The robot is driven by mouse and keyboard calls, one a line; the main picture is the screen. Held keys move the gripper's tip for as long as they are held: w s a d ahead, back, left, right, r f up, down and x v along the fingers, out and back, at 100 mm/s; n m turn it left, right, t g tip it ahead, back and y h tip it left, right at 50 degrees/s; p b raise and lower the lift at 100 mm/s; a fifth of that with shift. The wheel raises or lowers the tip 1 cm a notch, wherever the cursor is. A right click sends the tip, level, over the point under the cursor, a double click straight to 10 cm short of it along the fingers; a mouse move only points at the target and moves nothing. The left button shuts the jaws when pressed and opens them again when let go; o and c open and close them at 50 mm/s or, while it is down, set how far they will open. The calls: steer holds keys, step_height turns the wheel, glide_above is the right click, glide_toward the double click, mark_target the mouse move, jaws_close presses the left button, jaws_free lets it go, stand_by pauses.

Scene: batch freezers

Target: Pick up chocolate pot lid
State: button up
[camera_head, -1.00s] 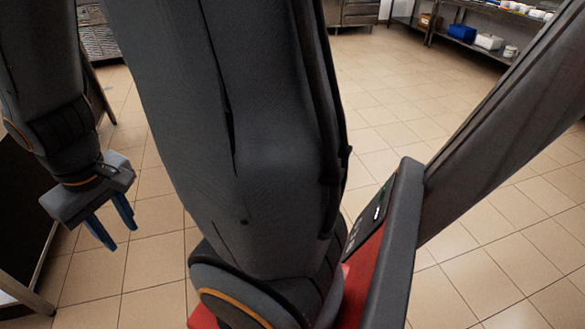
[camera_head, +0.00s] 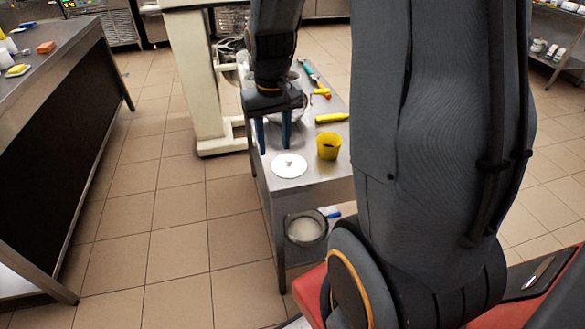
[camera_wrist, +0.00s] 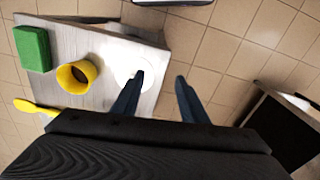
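A flat white round lid with a small knob (camera_head: 289,166) lies on the small steel table (camera_head: 281,197), near its front left edge. In the wrist view the lid (camera_wrist: 124,71) is partly covered by one finger. My gripper (camera_head: 274,140) is open and empty, pointing down over the table beside the lid, with its fingers apart. In the wrist view my gripper (camera_wrist: 159,78) has one finger in front of the lid and the other over the floor past the table edge. I cannot tell its exact height above the table.
A yellow cup with dark contents (camera_head: 329,154) stands right of the lid. Yellow-handled tools (camera_head: 332,118) lie behind. The wrist view shows a green block (camera_wrist: 32,48). A container (camera_head: 306,228) sits on the lower shelf. A dark-sided counter (camera_head: 60,130) stands left, with clear floor between.

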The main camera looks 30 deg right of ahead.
steer(key=m+b, duration=0.1)
glide_toward(289, 159)
steer(key=shift+w+a+f+g, duration=0.2)
steer(key=shift+w+g, duration=0.05)
steer(key=shift+g, duration=0.05)
steer(key=shift+w+d+f, duration=0.15)
steer(key=shift+d+f, duration=0.1)
steer(key=shift+d, duration=0.05)
steer(key=shift+a+f+p, duration=0.1)
steer(key=shift+f+p, duration=0.85)
steer(key=shift+f, duration=2.75)
jaws_close()
